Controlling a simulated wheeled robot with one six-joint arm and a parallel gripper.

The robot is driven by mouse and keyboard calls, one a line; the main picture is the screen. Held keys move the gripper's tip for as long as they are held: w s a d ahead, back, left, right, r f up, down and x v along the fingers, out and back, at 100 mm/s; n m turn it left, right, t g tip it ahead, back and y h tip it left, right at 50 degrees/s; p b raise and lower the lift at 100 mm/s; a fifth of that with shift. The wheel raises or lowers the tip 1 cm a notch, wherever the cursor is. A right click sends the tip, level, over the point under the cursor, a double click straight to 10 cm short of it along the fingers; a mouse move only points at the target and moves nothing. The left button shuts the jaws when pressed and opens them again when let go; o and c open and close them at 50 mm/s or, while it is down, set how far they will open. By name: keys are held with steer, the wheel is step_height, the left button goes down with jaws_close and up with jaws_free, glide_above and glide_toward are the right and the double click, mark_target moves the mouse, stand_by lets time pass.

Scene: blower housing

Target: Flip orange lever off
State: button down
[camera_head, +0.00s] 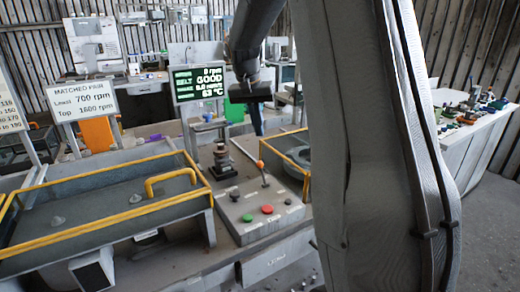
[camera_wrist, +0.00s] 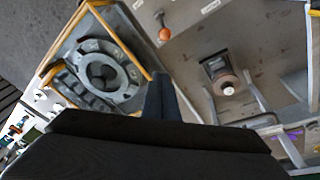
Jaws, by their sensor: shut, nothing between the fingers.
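The orange lever is a grey rod with an orange ball knob (camera_head: 260,164) on top. It stands at the back right of a grey control box (camera_head: 285,222) and leans up and to the left in the head view. In the wrist view the orange knob (camera_wrist: 164,35) is at top centre, beyond my fingertips and apart from them. My gripper (camera_head: 258,130) is above and behind the lever in the head view. In the wrist view my gripper's fingers (camera_wrist: 161,76) are together and empty, pointing toward the knob.
The box also carries a red button (camera_head: 267,209), a green button (camera_head: 247,217) and a dark knob (camera_head: 234,195). A yellow-railed tray (camera_head: 110,215) is at left. A yellow-framed bay with a grey ring (camera_wrist: 104,75) is beside the lever. A dark post (camera_head: 222,160) stands behind the box.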

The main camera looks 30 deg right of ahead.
mark_target(263, 174)
steer(key=f+p, duration=0.1)
steer(key=f, duration=0.2)
steer(key=s+f+p, duration=0.1)
steer(key=f+p, duration=0.1)
steer(key=f, duration=0.1)
steer(key=f+p, duration=0.1)
steer(key=f, duration=0.2)
steer(key=shift+s+d, duration=0.15)
steer(key=shift+d, duration=0.05)
steer(key=shift+s+a+p, duration=0.45)
steer(key=shift+p, duration=0.05)
steer(key=shift+s+a+t, duration=0.1)
steer(key=shift+s+t, duration=0.05)
steer(key=shift+t, duration=0.15)
